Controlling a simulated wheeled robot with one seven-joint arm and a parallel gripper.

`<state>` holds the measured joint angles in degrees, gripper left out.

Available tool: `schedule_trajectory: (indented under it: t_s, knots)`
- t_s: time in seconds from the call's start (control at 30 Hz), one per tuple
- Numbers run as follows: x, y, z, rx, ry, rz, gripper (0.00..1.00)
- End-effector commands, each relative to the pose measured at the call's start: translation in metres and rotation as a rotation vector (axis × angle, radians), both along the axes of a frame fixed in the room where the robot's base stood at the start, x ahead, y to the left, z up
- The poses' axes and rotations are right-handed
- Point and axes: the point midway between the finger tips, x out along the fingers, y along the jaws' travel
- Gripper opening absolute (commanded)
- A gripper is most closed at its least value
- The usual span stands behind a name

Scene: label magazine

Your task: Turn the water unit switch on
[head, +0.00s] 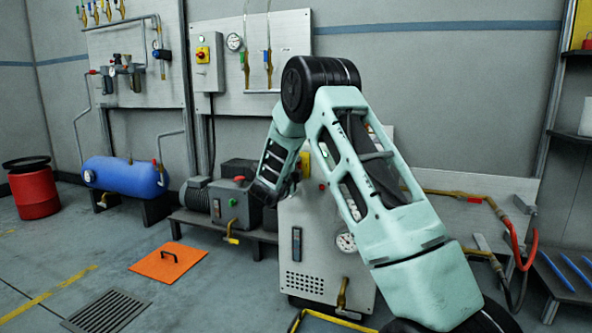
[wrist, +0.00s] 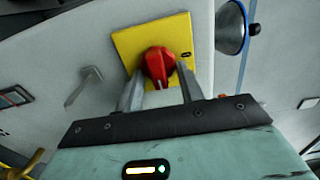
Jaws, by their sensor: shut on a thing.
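The red rotary switch (wrist: 158,64) sits on a square yellow plate (wrist: 128,48) on a pale grey panel in the wrist view. My gripper (wrist: 158,86) has one finger on each side of the red knob and is shut on it. A small dark mark shows on the plate to the right of the knob. In the head view, the pale grey water unit (head: 312,262) stands behind my arm. A sliver of its yellow plate (head: 305,164) shows there, but my arm hides the knob and my gripper.
A pump (head: 236,203) on a low bench stands left of the unit, with a blue tank (head: 125,176) and red drum (head: 35,192) farther left. Another red and yellow switch (head: 202,54) is on the wall box. Pipes and a red hose (head: 522,250) lie right. An orange plate (head: 168,262) is on the floor.

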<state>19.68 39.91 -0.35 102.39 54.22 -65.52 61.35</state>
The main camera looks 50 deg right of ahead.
Motion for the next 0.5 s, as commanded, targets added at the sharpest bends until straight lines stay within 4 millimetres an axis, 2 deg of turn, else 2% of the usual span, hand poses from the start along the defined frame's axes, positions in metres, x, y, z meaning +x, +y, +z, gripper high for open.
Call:
schedule_trajectory:
  t_s: [0.07, 0.1, 0.17, 0.5]
  knots:
    - [0.0004, 0.0015, -0.002, 0.003, 0.002, 0.002, 0.15]
    - [0.0004, 0.0015, -0.002, 0.003, 0.002, 0.002, 0.41]
    - [0.0004, 0.0015, -0.0019, 0.003, 0.002, 0.002, 0.57]
    - [-0.0003, 0.0025, -0.0002, 0.001, 0.002, 0.002, 0.59]
